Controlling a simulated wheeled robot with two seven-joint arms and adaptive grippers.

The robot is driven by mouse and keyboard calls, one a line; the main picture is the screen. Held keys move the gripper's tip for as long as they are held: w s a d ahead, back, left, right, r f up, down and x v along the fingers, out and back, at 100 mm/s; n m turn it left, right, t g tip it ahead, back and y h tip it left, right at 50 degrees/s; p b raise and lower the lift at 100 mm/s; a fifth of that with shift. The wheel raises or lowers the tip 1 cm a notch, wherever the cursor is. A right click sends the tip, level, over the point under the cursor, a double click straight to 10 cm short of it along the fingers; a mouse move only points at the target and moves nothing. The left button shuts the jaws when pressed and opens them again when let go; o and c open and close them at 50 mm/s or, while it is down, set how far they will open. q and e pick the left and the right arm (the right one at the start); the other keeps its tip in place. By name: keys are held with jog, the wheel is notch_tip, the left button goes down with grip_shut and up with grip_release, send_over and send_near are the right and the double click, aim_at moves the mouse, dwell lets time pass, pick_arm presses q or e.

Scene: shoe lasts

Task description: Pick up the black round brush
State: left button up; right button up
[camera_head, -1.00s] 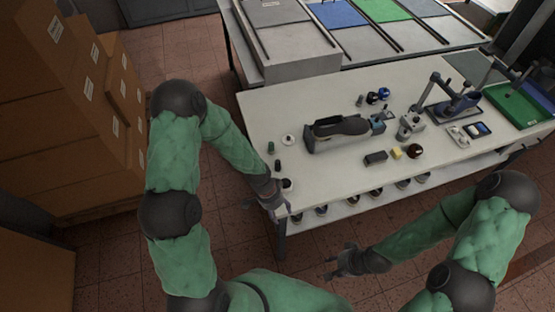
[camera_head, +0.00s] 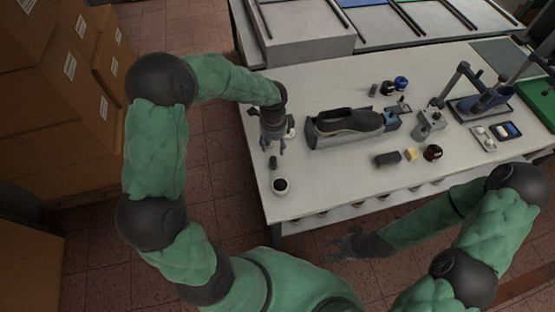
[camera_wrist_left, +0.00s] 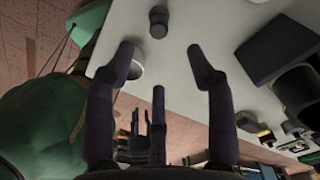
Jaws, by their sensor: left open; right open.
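My left gripper (camera_head: 274,147) is open and empty, pointing down over the left end of the white table. In the wrist view its spread fingertips (camera_wrist_left: 162,54) have bare tabletop between them. A small dark upright piece (camera_head: 273,162) stands just in front of the gripper; I cannot tell for sure that it is the black round brush. In the wrist view a dark short cylinder (camera_wrist_left: 158,22) stands beyond the fingertips. My right gripper (camera_head: 346,244) is open and empty, off the table's front.
A black block (camera_head: 387,159), a yellow block (camera_head: 411,154) and a brown round jar (camera_head: 432,153) lie further right. Cardboard boxes (camera_head: 85,80) are stacked at left. The front middle of the table is clear.

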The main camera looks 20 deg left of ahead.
aim_at(274, 158)
pick_arm(q)
jog(key=shift+w+f, duration=0.6)
jog(key=shift+s+f, duration=0.1)
jog(key=shift+f, duration=0.05)
notch_tip(274, 158, down, 5)
jog(key=shift+b, duration=0.55)
jog(key=shift+s+f, duration=0.3)
jog(key=shift+f, duration=0.2)
jog(key=f+b, duration=0.1)
jog(key=f, duration=0.3)
jog(key=shift+s+f, duration=0.1)
jog(key=shift+s, duration=0.1)
grip_shut()
pick_arm(e)
jog(key=f, duration=0.1)
jog(key=w+f, duration=0.1)
jog(key=shift+f, duration=0.3)
